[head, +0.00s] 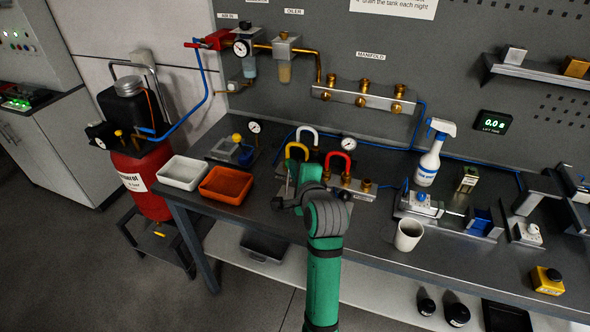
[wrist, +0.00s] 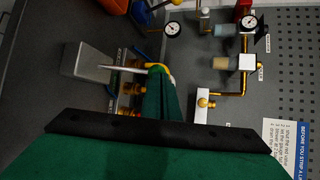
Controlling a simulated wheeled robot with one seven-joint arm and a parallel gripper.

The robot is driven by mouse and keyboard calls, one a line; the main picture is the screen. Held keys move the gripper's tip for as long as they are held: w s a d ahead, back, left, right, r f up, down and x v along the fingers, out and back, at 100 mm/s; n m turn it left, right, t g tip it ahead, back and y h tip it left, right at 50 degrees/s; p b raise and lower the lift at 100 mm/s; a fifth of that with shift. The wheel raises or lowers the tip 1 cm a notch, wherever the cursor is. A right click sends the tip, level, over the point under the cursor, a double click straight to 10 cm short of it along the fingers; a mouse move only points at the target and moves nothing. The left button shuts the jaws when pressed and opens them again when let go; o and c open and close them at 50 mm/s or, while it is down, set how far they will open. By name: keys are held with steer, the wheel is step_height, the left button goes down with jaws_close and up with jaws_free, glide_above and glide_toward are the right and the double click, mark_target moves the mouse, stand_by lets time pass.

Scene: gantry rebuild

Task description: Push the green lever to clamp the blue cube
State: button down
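A blue block (head: 481,220) sits in a grey metal fixture (head: 445,215) on the right part of the bench; I cannot tell for sure that it is the cube. Another small blue part with a white knob (head: 423,197) is at the fixture's left end. I cannot make out a green lever in the head view. My gripper (head: 288,190) is over the bench in front of the coloured padlocks, well left of the fixture. Its fingers are not clear, so its opening cannot be read. The wrist view shows neither the fixture nor the blue block.
A white cup (head: 408,235) stands in front of the fixture, and a spray bottle (head: 430,155) behind it. Yellow (head: 297,151) and red (head: 338,160) padlocks stand near my gripper. White (head: 183,172) and orange (head: 226,185) trays lie left. A yellow button box (head: 547,281) is far right.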

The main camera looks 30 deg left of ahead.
steer(key=shift+s+f, duration=0.1)
steer(key=shift+f, duration=0.05)
steer(key=v, duration=1.4)
steer(key=shift+s+r, duration=0.15)
steer(key=shift+r, duration=0.15)
